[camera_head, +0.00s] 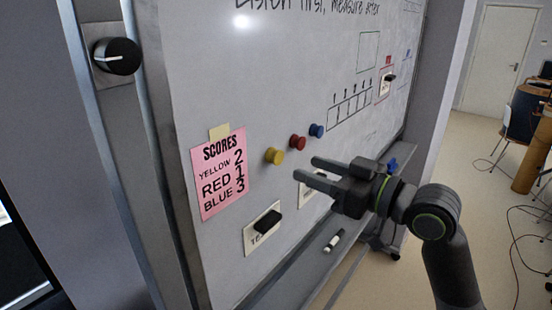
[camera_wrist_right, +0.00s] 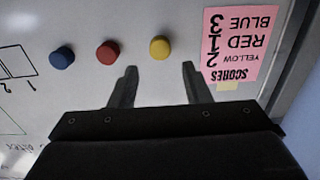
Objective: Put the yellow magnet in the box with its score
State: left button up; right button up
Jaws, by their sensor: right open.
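The yellow magnet (camera_head: 274,156) is on the whiteboard, left of the red magnet (camera_head: 298,142) and the blue magnet (camera_head: 316,130). My right gripper (camera_head: 304,168) is open and empty, to the right of the yellow magnet. In the right wrist view, the yellow magnet (camera_wrist_right: 160,47) shows just beyond and between the fingertips (camera_wrist_right: 160,66). The pink scores note (camera_head: 219,174) reads yellow 2, red 1, blue 3. A row of drawn boxes (camera_head: 350,114) is on the board, up and right of the magnets. My left gripper is not in view.
A black block on a white label (camera_head: 265,223) sits low on the board. A marker (camera_head: 334,241) lies on the ledge below. A black knob (camera_head: 117,56) is on the frame at left. A green drawn square (camera_head: 368,52) is above the boxes.

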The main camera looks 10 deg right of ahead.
aim_at(280, 158)
jog(key=shift+b+x, duration=0.75)
jog(key=shift+x, duration=2.75)
jog(key=shift+f, duration=0.1)
jog(key=c, duration=0.7)
